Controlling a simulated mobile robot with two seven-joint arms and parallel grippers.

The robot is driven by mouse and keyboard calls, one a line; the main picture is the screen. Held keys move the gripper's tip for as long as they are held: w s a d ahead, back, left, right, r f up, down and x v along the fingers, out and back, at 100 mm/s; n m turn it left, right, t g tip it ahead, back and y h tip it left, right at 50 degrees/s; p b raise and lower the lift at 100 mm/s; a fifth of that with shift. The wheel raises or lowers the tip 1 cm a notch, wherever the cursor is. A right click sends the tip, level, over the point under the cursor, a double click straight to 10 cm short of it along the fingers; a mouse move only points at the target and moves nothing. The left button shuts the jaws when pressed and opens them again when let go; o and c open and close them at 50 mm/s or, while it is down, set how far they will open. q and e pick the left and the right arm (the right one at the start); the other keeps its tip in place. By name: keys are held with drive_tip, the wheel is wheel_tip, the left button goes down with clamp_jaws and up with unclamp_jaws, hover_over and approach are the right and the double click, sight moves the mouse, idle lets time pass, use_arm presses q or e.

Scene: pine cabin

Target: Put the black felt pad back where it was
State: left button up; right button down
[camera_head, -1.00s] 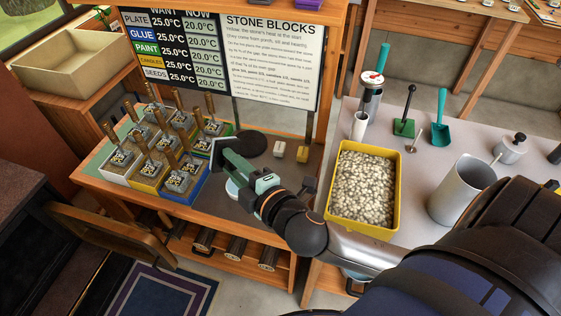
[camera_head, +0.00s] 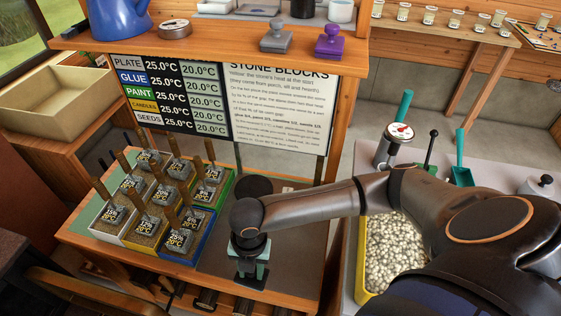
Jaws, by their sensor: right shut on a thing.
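My right gripper (camera_head: 250,272) points down over the front part of the dark work surface, right of the blue-edged tray. It is shut on a dark, flat piece, which looks like the black felt pad (camera_head: 250,284). Only a little of the pad shows below the fingers, and I cannot tell whether it touches the surface. A round black disc (camera_head: 254,186) lies behind my wrist, partly covered by it. My left gripper is not in view.
Stone blocks with wooden handles (camera_head: 172,192) stand in coloured trays to the left. A board with temperatures (camera_head: 170,98) rises behind. My right arm covers part of the yellow bin of pale pebbles (camera_head: 395,250) and the bench's right end.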

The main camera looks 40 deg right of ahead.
drive_tip(key=shift+s+d, duration=0.1)
drive_tip(key=shift+d, duration=0.45)
drive_tip(key=shift+h, duration=0.3)
drive_tip(key=d+f, duration=0.3)
drive_tip(key=d, duration=0.1)
drive_tip(key=w+d+f, duration=0.1)
drive_tip(key=d+f, duration=0.1)
drive_tip(key=d, duration=0.2)
drive_tip(key=w+d+f, duration=0.1)
drive_tip(key=d+f, duration=0.2)
drive_tip(key=d, duration=0.2)
drive_tip(key=shift+w+f, duration=0.1)
drive_tip(key=shift+f, duration=0.25)
drive_tip(key=shift+d+f+b, duration=0.15)
drive_tip(key=shift+f+b, duration=0.05)
drive_tip(key=shift+b, duration=0.1)
drive_tip(key=shift+w+d+f, duration=0.1)
drive_tip(key=shift+d+f, duration=0.05)
drive_tip(key=shift+f, duration=0.8)
drive_tip(key=shift+d+f, duration=0.1)
drive_tip(key=shift+f, duration=0.8)
drive_tip(key=shift+f, duration=0.1)
drive_tip(key=c, duration=0.6)
unclamp_jaws()
drive_tip(key=shift+o, duration=0.2)
